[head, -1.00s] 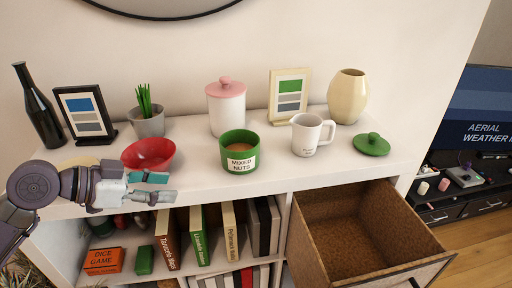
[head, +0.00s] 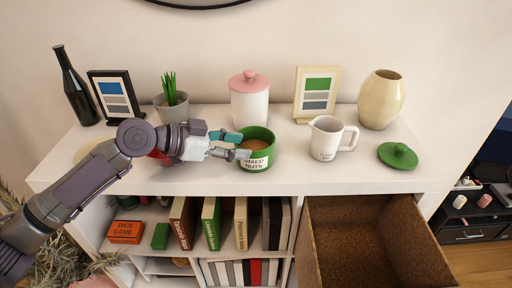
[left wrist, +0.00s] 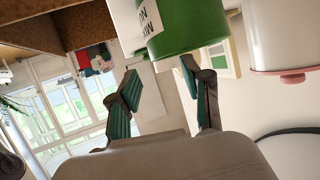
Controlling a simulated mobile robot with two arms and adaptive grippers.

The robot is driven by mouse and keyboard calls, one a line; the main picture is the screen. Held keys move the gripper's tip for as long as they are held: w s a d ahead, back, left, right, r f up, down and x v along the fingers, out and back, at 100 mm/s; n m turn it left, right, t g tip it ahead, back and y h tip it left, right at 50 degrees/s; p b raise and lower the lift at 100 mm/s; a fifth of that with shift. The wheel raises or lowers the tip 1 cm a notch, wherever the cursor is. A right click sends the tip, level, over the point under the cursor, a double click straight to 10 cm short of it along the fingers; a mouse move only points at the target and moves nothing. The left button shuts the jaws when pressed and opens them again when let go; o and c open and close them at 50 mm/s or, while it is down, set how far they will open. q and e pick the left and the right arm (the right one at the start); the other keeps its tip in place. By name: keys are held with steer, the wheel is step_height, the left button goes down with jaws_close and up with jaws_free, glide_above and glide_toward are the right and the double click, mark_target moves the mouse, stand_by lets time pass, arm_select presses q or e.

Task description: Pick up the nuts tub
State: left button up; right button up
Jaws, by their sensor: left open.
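The nuts tub (head: 257,152) is a green, open-topped tub with a white "MIXED NUTS" label and brown contents. It stands upright on the white shelf top. Its green lid (head: 397,155) lies apart at the right. My left gripper (head: 238,145) is open at the tub's left side, its fingertips close to the wall; I cannot tell whether they touch. In the left wrist view the tub (left wrist: 185,25) appears upside down, just beyond the two teal-padded fingers (left wrist: 158,92), with part of it cut off by the picture edge. My right gripper is not in view.
A white pitcher (head: 326,140) stands to the right of the tub and a pink-lidded canister (head: 249,100) behind it. A red bowl (head: 158,155) is mostly hidden behind my left arm. An open brown drawer (head: 360,235) juts out below right.

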mark_target(268, 151)
arm_select(q)
steer(key=shift+p+x, duration=0.95)
steer(key=shift+p, duration=0.15)
steer(key=shift+x, duration=1.05)
steer(key=shift+d+f, duration=0.15)
steer(key=shift+f, duration=0.1)
steer(key=c, duration=0.8)
jaws_close()
steer(key=shift+s, duration=0.1)
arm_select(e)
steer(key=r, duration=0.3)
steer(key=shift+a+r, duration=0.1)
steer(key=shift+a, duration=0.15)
